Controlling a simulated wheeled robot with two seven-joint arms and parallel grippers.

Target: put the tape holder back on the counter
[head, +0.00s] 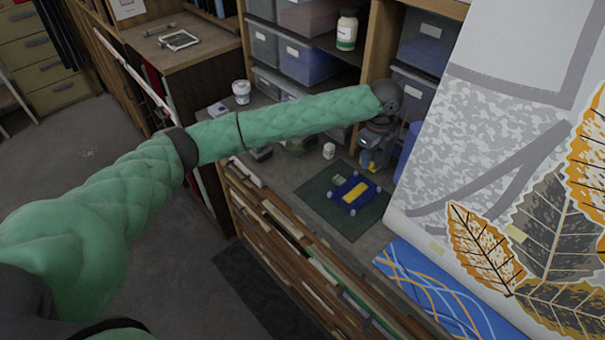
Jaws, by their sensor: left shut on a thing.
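My left gripper (375,148) is at the end of the green-sleeved arm, above the counter (306,170) near the shelf's right end. My right gripper is not in view.
A dark green mat (318,190) on the counter carries a blue and yellow item (354,193) with pale round corners. A small white bottle (329,150) stands behind it. Shelves with bins (308,60) rise behind. A large leaf-patterned panel (520,150) closes off the right.

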